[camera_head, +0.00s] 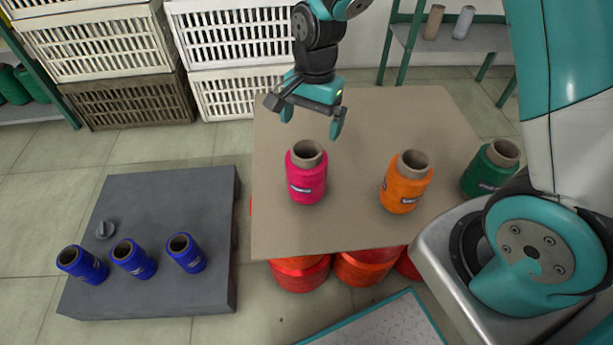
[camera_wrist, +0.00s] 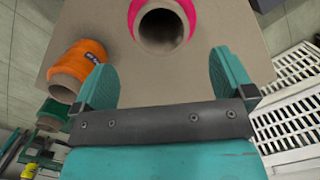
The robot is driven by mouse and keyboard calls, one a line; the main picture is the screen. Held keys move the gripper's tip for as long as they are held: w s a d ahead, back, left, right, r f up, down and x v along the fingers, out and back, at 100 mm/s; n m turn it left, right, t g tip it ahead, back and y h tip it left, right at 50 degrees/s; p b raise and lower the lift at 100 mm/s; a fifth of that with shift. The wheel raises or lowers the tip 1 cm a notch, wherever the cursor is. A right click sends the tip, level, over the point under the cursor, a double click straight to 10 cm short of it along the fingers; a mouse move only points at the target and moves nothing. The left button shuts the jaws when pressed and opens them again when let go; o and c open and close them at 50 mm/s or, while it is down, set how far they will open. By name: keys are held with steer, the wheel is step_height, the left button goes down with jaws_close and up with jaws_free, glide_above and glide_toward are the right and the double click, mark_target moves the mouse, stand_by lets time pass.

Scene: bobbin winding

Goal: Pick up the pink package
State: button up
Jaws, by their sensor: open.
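The pink package (camera_head: 306,176) is a pink yarn bobbin with a pale label and a hollow tan core. It stands upright on the brown board (camera_head: 386,132). In the wrist view its open core and part of its pink rim (camera_wrist: 134,14) show at the top, beyond the fingertips, and the rest is cut off by the frame edge. My gripper (camera_head: 311,124) is open and empty, with its two teal fingers pointing down. It hangs above and slightly behind the pink package in the head view, apart from it. In the wrist view the gripper fingers (camera_wrist: 169,80) spread on either side of the core.
An orange bobbin (camera_head: 405,187) and a green bobbin (camera_head: 488,172) stand right of the pink one. Several blue bobbins (camera_head: 131,259) stand on a grey platform (camera_head: 165,197) at left. White crates (camera_head: 95,48) are stacked behind.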

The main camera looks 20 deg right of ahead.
mark_target(307, 148)
steer(key=f, duration=0.2)
steer(key=f+b, duration=0.1)
steer(key=f, duration=0.1)
steer(key=a+f, duration=0.1)
steer(key=f, duration=0.2)
steer(key=shift+s+b, duration=0.3)
steer(key=shift+r, duration=0.1)
steer(key=c, duration=1.4)
